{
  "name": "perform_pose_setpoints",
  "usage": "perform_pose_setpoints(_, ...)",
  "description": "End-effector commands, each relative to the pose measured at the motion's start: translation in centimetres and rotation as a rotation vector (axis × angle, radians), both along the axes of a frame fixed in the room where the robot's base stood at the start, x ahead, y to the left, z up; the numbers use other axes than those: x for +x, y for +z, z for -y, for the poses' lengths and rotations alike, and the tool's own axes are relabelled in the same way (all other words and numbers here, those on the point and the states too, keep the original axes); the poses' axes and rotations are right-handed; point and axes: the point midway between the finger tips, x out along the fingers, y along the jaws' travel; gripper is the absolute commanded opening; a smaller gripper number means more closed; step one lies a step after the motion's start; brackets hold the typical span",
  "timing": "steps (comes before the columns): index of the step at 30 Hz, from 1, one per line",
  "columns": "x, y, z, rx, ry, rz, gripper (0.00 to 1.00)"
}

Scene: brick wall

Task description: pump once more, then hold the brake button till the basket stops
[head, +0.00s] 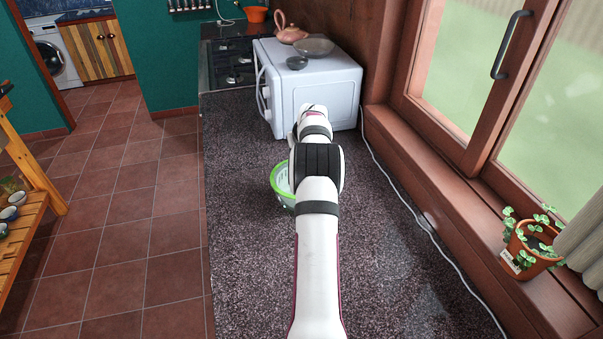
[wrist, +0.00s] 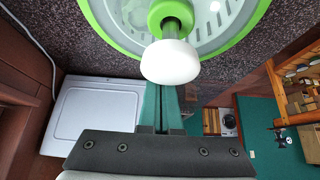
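The salad spinner (head: 279,181) stands on the dark counter, mostly hidden behind my arm in the head view; its green rim and part of its pale lid show. In the wrist view the spinner's lid (wrist: 125,20) fills the top, with a green rim and slotted clear top. A white pump knob (wrist: 170,62) stands up from a green collar at its middle. My gripper (wrist: 161,92) has its teal fingers side by side, shut, with their tips at the knob's edge. I cannot tell whether they touch it. I cannot make out the brake button. The head view hides my fingers behind my arm.
A white microwave (head: 315,85) stands farther back on the counter, with a teapot (head: 291,34) and bowls on top. A white cable (head: 412,212) runs along the window side. A potted plant (head: 533,250) sits on the sill. The counter (head: 245,270) left of my arm is clear.

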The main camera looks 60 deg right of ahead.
Motion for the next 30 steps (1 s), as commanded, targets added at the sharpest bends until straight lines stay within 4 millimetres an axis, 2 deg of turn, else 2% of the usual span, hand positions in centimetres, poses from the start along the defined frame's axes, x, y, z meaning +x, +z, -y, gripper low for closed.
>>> perform_pose_setpoints(18, 0.0, 7.0, 0.0, -0.002, -0.001, 0.001, 0.00)
perform_pose_setpoints(22, 0.0, 7.7, 0.0, -0.001, -0.001, 0.002, 0.00)
perform_pose_setpoints(30, 0.0, 7.7, 0.0, -0.002, -0.001, 0.001, 0.00)
